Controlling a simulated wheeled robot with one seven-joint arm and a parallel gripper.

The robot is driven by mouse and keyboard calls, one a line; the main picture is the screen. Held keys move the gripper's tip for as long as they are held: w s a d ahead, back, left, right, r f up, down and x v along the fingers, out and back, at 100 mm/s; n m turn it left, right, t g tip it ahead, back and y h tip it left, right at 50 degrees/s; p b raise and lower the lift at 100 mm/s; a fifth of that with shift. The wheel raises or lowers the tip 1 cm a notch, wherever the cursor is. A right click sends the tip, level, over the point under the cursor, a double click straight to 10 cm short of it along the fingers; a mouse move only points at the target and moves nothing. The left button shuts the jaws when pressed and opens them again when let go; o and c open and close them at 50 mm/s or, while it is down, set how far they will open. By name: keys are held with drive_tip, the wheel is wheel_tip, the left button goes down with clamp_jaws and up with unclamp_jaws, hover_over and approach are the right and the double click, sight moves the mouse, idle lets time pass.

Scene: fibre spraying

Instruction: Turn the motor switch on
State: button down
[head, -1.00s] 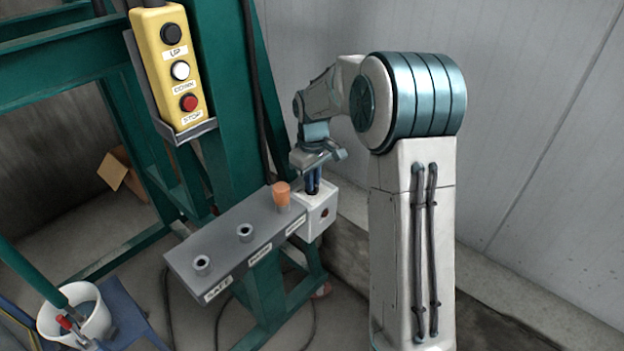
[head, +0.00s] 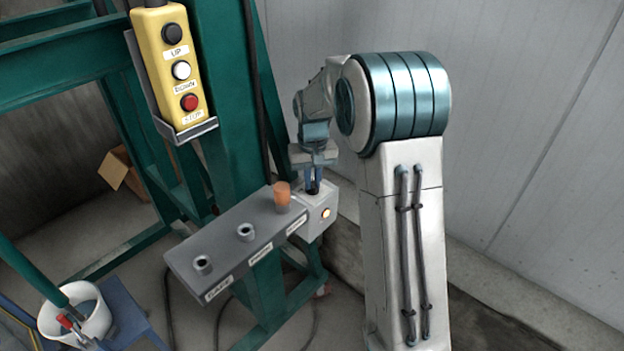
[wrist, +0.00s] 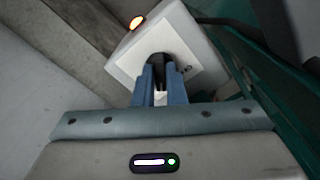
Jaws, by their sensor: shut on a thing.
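The motor switch box (head: 318,222) is a pale box at the right end of a grey shelf. A round lamp (head: 326,213) on its front glows orange-white. My gripper (head: 313,185) points down onto the top of the box. In the wrist view my gripper's blue fingers (wrist: 161,88) are shut on the dark switch knob (wrist: 160,66), which stands on the box's white face (wrist: 130,62). The fingers hide much of the knob. The lit lamp (wrist: 137,22) also shows at the box's edge there.
The grey shelf (head: 215,245) has two empty round sockets and an orange plug (head: 282,197) close to my gripper. A yellow pendant (head: 167,60) with black, white and red buttons hangs on the green frame (head: 215,120). A white bucket (head: 75,335) stands at lower left.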

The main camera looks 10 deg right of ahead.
sight(313, 184)
drive_tip(key=shift+s+f, duration=0.1)
drive_tip(key=c, duration=1.5)
unclamp_jaws()
wheel_tip(313, 184, up, 14)
drive_tip(key=shift+p, duration=0.3)
